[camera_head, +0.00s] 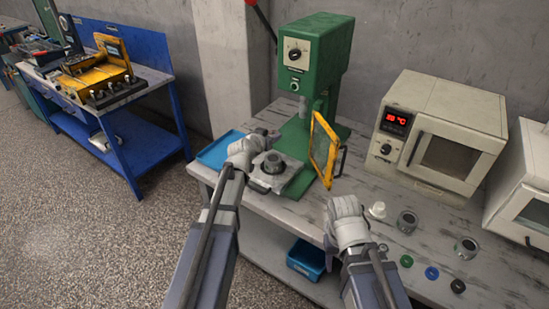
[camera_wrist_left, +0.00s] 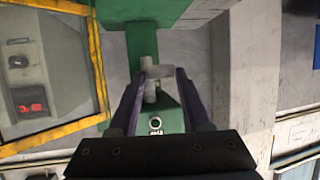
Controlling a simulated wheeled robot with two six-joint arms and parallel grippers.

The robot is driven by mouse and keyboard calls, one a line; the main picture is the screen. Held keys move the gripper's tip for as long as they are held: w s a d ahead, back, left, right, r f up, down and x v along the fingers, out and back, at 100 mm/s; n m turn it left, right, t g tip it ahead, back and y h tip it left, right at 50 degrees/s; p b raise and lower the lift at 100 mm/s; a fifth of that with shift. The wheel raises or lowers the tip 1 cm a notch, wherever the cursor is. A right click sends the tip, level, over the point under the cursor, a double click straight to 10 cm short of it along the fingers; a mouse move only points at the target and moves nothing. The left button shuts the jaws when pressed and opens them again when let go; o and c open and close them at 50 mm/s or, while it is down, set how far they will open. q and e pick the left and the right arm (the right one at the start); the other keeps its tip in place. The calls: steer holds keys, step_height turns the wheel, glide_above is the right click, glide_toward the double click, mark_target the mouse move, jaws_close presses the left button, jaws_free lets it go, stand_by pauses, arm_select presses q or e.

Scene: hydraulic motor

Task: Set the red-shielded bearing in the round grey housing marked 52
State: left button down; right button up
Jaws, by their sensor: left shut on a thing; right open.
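My left gripper (camera_head: 268,134) is beside the green press, above and behind a round grey part (camera_head: 273,161) with a dark bore on the press's metal plate. In the left wrist view its fingers (camera_wrist_left: 160,76) are shut on a small grey piece (camera_wrist_left: 161,72), seen edge-on. No red shield shows, so I cannot tell if this is the bearing. Two grey ring-shaped parts stand on the bench at right, one nearer (camera_head: 467,247) and one farther (camera_head: 407,221). No 52 marking is readable.
The green press (camera_head: 318,45) has a yellow-framed guard (camera_head: 323,150) swung out on its right. An oven (camera_head: 442,130) stands behind the rings. Green (camera_head: 406,261), blue (camera_head: 431,272) and black (camera_head: 457,286) discs and a white piece (camera_head: 377,210) lie on the bench. A blue tray (camera_head: 215,153) is at left.

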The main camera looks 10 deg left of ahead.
mark_target(270, 162)
arm_select(q)
steer(key=shift+a+f+b, duration=0.1)
steer(key=shift+f+b, duration=5.05)
steer(key=shift+r, duration=0.15)
steer(key=shift+c, duration=1.8)
jaws_free()
steer(key=shift+s+r+p, duration=0.1)
steer(key=shift+p, duration=0.2)
steer(key=p+v, duration=0.4)
steer(key=v, duration=0.7)
steer(key=shift+s, duration=0.45)
